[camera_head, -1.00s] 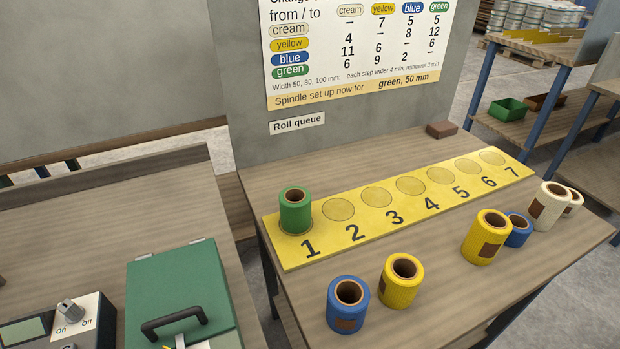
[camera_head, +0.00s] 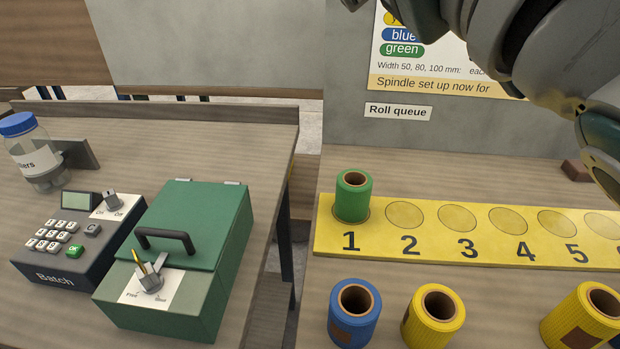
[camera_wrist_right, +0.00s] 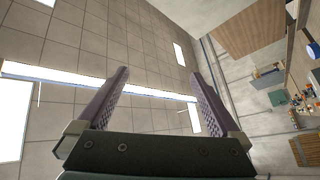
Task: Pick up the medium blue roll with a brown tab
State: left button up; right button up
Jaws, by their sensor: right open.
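A blue roll (camera_head: 354,313) stands upright on the table in front of the yellow queue board, with a brown tab low on its near side. In the right wrist view my right gripper (camera_wrist_right: 160,74) is open and empty, facing the ceiling and walls. My left gripper is in neither view.
A green roll (camera_head: 352,196) stands on place 1 of the yellow board (camera_head: 380,243); the other visible places are empty. Yellow rolls (camera_head: 434,318) (camera_head: 585,316) stand right of the blue roll. A green box (camera_head: 184,255), a batch panel (camera_head: 70,240) and a jar (camera_head: 33,152) are on the left bench.

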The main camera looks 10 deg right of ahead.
jog(key=s+a+f+n+g+y+b, duration=0.15)
jog(key=s+a+n+g+y, duration=0.35)
jog(key=a+n+g+y, duration=0.5)
jog(key=s+a+f+n+g+y+b, duration=0.1)
jog(key=s+a+n+g+y+b, duration=0.35)
jog(key=n, duration=0.85)
jog(key=n+g+h+b, duration=0.5)
jog(key=n+g+h, duration=0.2)
jog(key=h, duration=1.4)
send_over(354, 307)
jog(key=s+a, duration=0.1)
jog(key=s, duration=0.1)
notch_tip(354, 307, down, 28)
notch_tip(354, 307, down, 3)
jog(key=shift+f, duration=0.15)
notch_tip(354, 307, down, 6)
jog(key=shift+w+d+b, duration=0.1)
jog(key=shift+b, duration=0.4)
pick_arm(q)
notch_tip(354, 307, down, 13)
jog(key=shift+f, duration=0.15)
